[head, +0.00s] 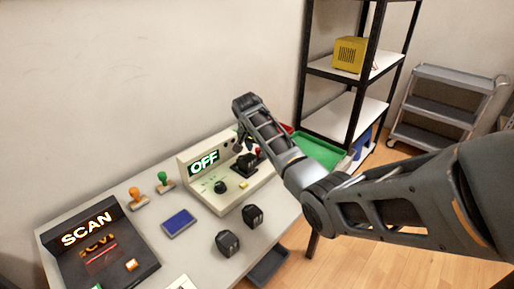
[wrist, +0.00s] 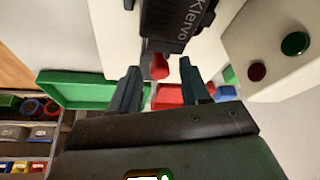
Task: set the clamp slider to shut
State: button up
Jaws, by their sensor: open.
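A beige control box (head: 232,190) with a lit OFF display (head: 204,163) stands on the table. A black part marked "Klervo" (wrist: 180,22) with a red tip (wrist: 159,66) shows in the wrist view; the red tip looks like the slider's handle, but I cannot tell its setting. In the head view a small red piece (head: 258,151) shows on the box, partly hidden by my arm. My gripper (wrist: 158,72) is open, its fingers on either side of the red tip in the picture. I cannot tell whether they touch it.
A SCAN console (head: 88,237), two stamps (head: 138,196), a blue pad (head: 179,222) and black blocks (head: 228,243) lie on the table. A green tray (head: 318,150) is beside the box. A box with green and red buttons (wrist: 275,45) is at the wrist view's right.

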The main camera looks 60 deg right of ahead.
aim_at(254, 157)
jog(key=v, duration=0.7)
jog(key=shift+w, duration=0.1)
jog(key=shift+a+r, duration=0.1)
jog(key=shift+r, duration=0.15)
